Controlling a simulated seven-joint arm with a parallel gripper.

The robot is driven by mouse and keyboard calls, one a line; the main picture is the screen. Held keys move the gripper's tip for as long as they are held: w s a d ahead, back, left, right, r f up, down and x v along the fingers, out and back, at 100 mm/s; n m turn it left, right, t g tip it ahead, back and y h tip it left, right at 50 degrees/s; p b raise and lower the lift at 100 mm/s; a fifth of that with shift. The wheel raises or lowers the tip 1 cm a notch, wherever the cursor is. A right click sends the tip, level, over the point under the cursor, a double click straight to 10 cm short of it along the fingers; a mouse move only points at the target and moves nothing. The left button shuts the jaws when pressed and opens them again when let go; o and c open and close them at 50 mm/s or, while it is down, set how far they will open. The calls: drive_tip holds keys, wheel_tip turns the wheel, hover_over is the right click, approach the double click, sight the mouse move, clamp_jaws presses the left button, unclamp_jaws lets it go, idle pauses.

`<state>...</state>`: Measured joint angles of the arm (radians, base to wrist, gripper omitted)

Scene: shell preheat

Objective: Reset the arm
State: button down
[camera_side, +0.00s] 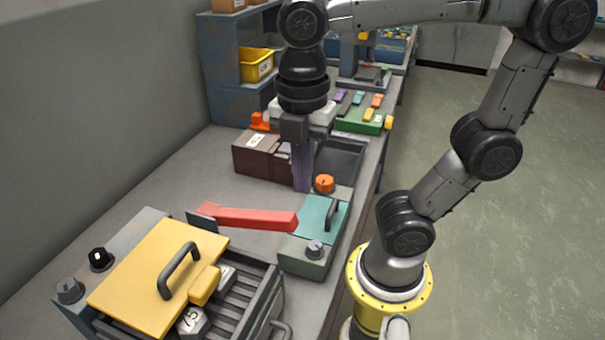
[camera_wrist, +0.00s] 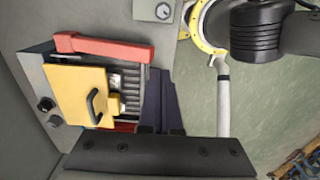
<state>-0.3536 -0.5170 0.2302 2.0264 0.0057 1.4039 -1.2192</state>
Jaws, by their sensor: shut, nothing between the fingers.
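My gripper (camera_side: 303,187) hangs from the wrist, pointing down over the bench. Its purple fingers are together with nothing between them. In the wrist view the fingers (camera_wrist: 160,75) show as a dark purple pair at the lower middle. In the side view they overlap the brown box and the dark tray behind, and whether they touch anything is unclear. My arm reaches in over the bench from the yellow base on the right.
A yellow plate with a dark handle (camera_side: 150,275) lies over a slatted rack (camera_side: 240,300) at front left. A red bar (camera_side: 245,217) and teal-topped box (camera_side: 318,225) are near it. A brown box (camera_side: 258,160), dark tray (camera_side: 345,155) and blue shelf (camera_side: 222,80) stand behind.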

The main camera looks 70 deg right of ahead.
idle(0.4)
drive_tip(key=d+f+m+t, duration=0.3)
drive_tip(key=d+m+t, duration=0.2)
drive_tip(key=m, duration=1.3)
drive_tip(key=shift+d+f+t, duration=0.15)
drive_tip(key=shift+d+t, duration=0.15)
drive_tip(key=shift+d, duration=0.3)
